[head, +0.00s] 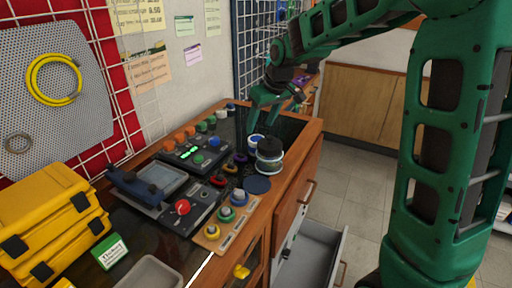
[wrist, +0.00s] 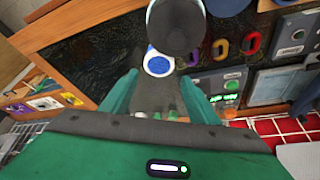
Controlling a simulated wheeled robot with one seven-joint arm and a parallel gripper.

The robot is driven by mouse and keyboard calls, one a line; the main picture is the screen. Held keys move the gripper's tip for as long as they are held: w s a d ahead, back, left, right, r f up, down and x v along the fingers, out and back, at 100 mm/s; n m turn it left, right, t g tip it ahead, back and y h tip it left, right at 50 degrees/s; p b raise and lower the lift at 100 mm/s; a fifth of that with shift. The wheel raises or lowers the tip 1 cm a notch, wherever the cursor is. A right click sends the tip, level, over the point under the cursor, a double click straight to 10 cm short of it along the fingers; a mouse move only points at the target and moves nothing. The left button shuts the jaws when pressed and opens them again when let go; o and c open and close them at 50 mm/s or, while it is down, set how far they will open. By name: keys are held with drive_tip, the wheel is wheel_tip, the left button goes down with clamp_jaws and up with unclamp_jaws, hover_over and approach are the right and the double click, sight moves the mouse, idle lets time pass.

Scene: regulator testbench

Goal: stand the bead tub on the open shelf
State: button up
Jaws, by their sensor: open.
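A jar with a black lid and a clear, pale blue-banded body (head: 269,162) stands upright near the right edge of the bench; it looks like the bead tub, though I cannot read a label. Its dark round lid (wrist: 177,25) fills the top middle of the wrist view. A smaller blue-and-white round thing (head: 255,142) stands close behind it and shows between my fingers in the wrist view (wrist: 157,63). My gripper (head: 262,118) is open and empty, pointing down just behind these two. I cannot tell which unit is the open shelf.
The bench holds a control panel with knobs (head: 198,150), a red-button box (head: 183,208), a dark blue disc (head: 257,185) and a grey tray (head: 150,273). An open drawer (head: 312,252) juts out at the front right. A wooden unit with coloured items (wrist: 55,101) lies left in the wrist view.

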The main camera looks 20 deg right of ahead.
sight(257, 139)
drive_tip(key=x, duration=0.4)
drive_tip(key=shift+f, duration=0.2)
drive_tip(key=shift+d+x, duration=0.2)
drive_tip(key=shift+x, duration=2.55)
drive_tip(key=shift+s, duration=0.2)
drive_tip(key=c, duration=1)
drive_tip(key=shift+o, duration=0.2)
